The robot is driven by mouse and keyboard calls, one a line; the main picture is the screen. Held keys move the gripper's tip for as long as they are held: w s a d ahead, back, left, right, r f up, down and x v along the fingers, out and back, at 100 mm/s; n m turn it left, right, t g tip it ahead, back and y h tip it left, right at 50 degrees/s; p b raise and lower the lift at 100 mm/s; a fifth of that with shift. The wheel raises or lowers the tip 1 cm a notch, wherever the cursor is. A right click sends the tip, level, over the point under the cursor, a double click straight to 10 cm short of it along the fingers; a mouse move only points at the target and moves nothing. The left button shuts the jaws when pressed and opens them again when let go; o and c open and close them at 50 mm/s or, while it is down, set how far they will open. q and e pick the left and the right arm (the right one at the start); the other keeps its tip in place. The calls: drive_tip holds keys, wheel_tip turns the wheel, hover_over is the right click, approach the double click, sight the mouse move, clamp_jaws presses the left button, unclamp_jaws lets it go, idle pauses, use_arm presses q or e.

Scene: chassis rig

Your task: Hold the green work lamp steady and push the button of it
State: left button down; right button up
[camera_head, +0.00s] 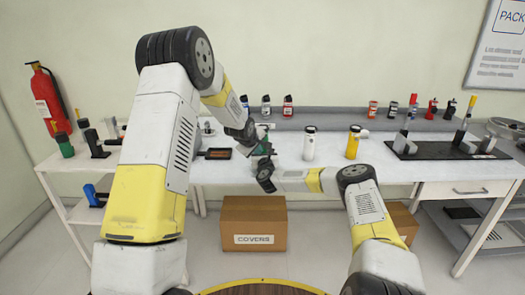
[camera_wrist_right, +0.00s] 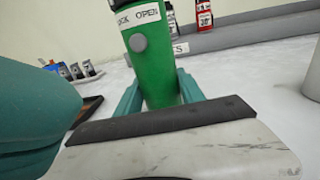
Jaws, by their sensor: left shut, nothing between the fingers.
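The green work lamp (camera_wrist_right: 163,75) stands in the middle of the right wrist view, with a round grey button (camera_wrist_right: 138,43) and a white label above it. The teal fingers of my right gripper (camera_wrist_right: 160,92) lie against both sides of the lamp, below the button. In the head view my right gripper (camera_head: 264,163) is at the table's front edge, and the lamp is mostly hidden among the grippers. My left gripper (camera_head: 255,150) is shut and empty, close to the lamp. A large teal part of it (camera_wrist_right: 35,110) fills the left of the right wrist view, apart from the button.
A white bottle-like lamp (camera_head: 309,146) and a yellow one (camera_head: 353,145) stand to the right on the white table (camera_head: 385,160). A dark tray (camera_head: 218,153) lies left of the grippers. Several small items line the back. A cardboard box (camera_head: 253,220) sits below.

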drive_tip(key=o, duration=0.5)
